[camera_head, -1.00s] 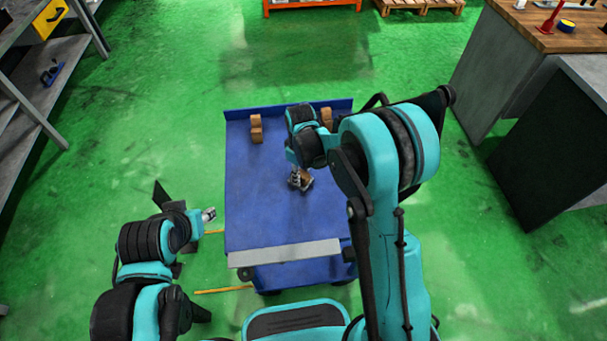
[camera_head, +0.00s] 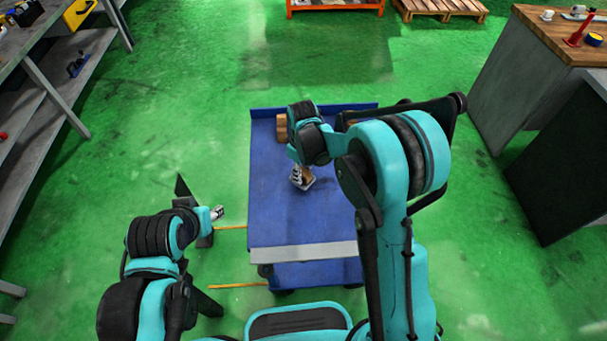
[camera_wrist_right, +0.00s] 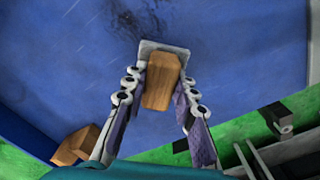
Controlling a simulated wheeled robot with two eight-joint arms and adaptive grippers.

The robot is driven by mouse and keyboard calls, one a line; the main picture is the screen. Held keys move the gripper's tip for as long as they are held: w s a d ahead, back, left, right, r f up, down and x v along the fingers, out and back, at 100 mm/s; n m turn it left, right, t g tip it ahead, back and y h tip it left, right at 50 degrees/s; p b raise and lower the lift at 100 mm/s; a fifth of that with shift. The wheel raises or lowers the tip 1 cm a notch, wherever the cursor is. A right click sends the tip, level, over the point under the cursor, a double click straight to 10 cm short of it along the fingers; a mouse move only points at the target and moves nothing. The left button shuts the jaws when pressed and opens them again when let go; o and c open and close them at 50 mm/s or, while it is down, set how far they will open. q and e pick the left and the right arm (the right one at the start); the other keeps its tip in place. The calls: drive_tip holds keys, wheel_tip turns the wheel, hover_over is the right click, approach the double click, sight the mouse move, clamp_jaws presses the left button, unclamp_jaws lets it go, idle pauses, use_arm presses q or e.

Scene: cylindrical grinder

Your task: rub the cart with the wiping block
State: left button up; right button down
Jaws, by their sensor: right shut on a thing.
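The blue cart (camera_head: 275,218) stands in front of me, with a flat top and a grey front strip. My right gripper (camera_head: 299,176) is over the middle of its top, shut on the wiping block. The wiping block (camera_wrist_right: 161,84) has a wooden grip between the fingers and a pale flat base; it looks to be at the cart's surface, but contact is not certain. A dark smudge (camera_wrist_right: 198,30) on the blue surface lies just beyond the block in the wrist view. My left gripper (camera_head: 218,213) is left of the cart; its finger opening is too small to tell.
A wooden piece (camera_head: 282,128) stands at the cart's far edge, partly behind my right arm. Grey shelves (camera_head: 60,110) stand at the left. A wood-topped workbench (camera_head: 540,40) and dark cabinet (camera_head: 560,160) stand at the right. Green floor around the cart is open.

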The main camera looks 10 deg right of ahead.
sight(303, 171)
drive_tip(key=shift+d+r, duration=0.1)
drive_tip(key=shift+r, duration=0.5)
wheel_tip(303, 171, up, 2)
drive_tip(key=shift+r+p, duration=0.1)
drive_tip(key=shift+p, duration=0.9)
drive_tip(key=shift+r+p, duration=0.65)
drive_tip(key=shift+r, duration=0.45)
